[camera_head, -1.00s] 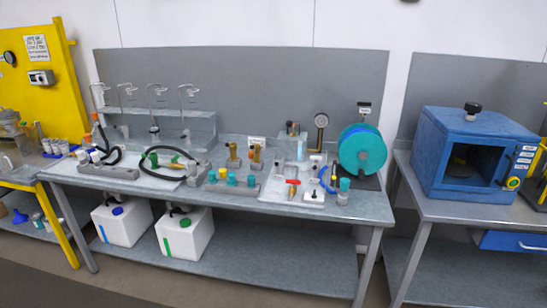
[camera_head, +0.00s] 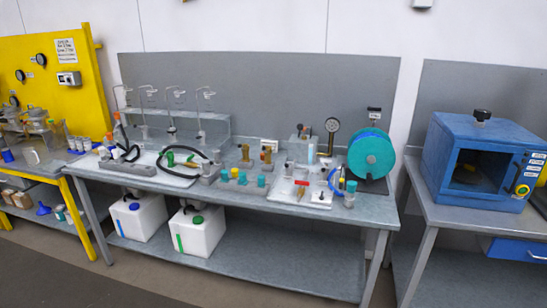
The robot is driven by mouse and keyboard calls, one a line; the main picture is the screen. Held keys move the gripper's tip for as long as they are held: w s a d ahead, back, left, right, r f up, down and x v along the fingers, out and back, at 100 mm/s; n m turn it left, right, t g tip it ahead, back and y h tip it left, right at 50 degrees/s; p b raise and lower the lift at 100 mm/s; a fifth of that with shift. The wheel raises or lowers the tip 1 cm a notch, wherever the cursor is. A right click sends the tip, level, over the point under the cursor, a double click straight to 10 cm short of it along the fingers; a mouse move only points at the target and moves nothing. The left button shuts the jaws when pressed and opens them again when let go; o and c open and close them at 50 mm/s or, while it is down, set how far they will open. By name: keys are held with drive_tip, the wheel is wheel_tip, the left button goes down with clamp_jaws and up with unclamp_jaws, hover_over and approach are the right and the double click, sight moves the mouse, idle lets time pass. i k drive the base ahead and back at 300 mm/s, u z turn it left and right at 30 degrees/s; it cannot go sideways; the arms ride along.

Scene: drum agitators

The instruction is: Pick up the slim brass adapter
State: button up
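Two brass-coloured fittings stand on the middle of the grey bench (camera_head: 235,192): a left one (camera_head: 245,153) and a right one (camera_head: 267,156). They stand behind a row of teal and yellow caps (camera_head: 242,178). The pieces are too small to tell which is the slim brass adapter. My gripper is not in view.
A teal reel (camera_head: 371,154) stands at the bench's right end. Black hoses (camera_head: 185,173) lie at left. White canisters (camera_head: 199,232) hang or stand below. A blue oven (camera_head: 450,165) is on the right table, a yellow panel (camera_head: 40,75) at left. The floor in front is clear.

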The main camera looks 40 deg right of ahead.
sight(268, 158)
drive_tip(key=u, duration=0.1)
drive_tip(key=i, duration=0.95)
drive_tip(key=z, duration=0.05)
